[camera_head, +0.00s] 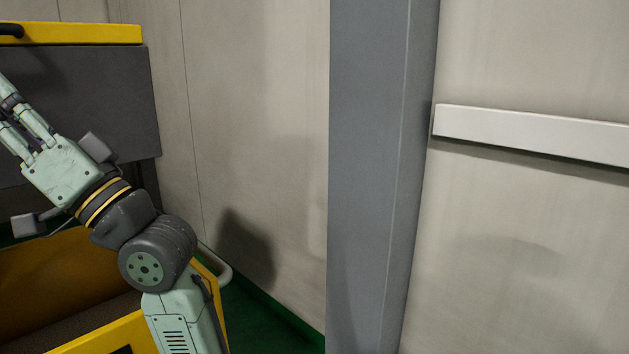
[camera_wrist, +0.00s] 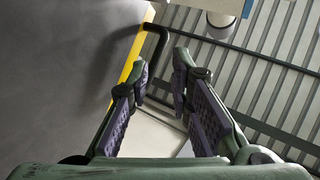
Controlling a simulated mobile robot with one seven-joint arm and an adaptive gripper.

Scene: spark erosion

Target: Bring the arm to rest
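My arm rises from the bottom left of the head view and bends up to the left. My gripper (camera_wrist: 160,76) points up and left, and its fingertips are partly cut off by the left edge of the head view. In the wrist view its two dark fingers stand apart with a gap between them. Nothing is held between them.
A dark grey panel (camera_head: 105,95) with a yellow top edge (camera_head: 85,34) is close to my gripper. A yellow-sided container (camera_head: 105,336) lies below my arm. A grey column (camera_head: 368,180) and pale walls (camera_head: 262,110) stand to the right. A ribbed ceiling shows in the wrist view.

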